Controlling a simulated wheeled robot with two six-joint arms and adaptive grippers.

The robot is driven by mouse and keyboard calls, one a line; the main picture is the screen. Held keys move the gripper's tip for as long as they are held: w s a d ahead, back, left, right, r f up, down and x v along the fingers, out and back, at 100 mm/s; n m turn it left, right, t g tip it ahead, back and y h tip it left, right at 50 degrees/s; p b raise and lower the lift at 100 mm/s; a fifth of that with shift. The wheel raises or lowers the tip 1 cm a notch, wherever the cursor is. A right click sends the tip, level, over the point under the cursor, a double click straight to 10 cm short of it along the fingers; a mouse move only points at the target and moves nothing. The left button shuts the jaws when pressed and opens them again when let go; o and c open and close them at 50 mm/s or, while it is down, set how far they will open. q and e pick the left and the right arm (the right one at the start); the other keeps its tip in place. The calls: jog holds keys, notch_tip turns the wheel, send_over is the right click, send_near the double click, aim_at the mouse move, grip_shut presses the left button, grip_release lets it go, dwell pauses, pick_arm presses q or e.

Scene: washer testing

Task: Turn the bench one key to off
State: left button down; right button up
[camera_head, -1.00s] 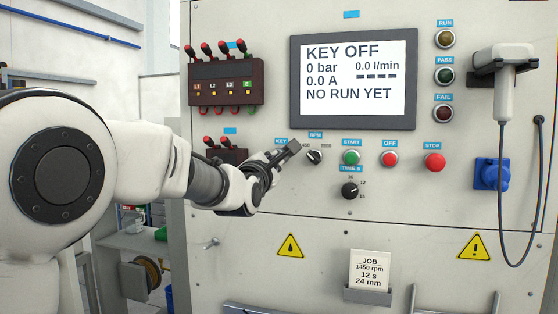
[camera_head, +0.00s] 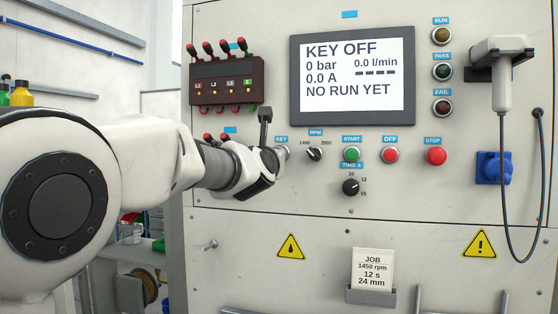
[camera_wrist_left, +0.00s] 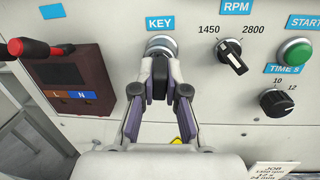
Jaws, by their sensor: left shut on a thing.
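The bench key switch is a round metal collar (camera_wrist_left: 161,44) under the blue KEY label (camera_wrist_left: 160,23). In the left wrist view my left gripper (camera_wrist_left: 160,82) is at the switch, its two fingers closed on a dark key (camera_wrist_left: 159,90) just below the collar. In the head view the arm comes in from the left and the gripper (camera_head: 270,160) covers most of the switch; only the collar's edge (camera_head: 284,152) and label show. The bench screen (camera_head: 353,80) reads KEY OFF, 0 bar, 0.0 A, NO RUN YET. My right gripper is not in view.
The RPM knob (camera_head: 314,153), green START button (camera_head: 351,154) and red OFF button (camera_head: 390,154) are right of the key. The TIME knob (camera_head: 350,187) is below. A terminal box with red-topped levers (camera_head: 226,80) is up left.

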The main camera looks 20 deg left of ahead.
pick_arm(q)
jog(key=shift+n, duration=0.7)
jog(key=c, duration=1.2)
grip_release()
jog(key=shift+o, duration=0.3)
jog(key=shift+w+a, duration=0.1)
jog(key=shift+w, duration=0.05)
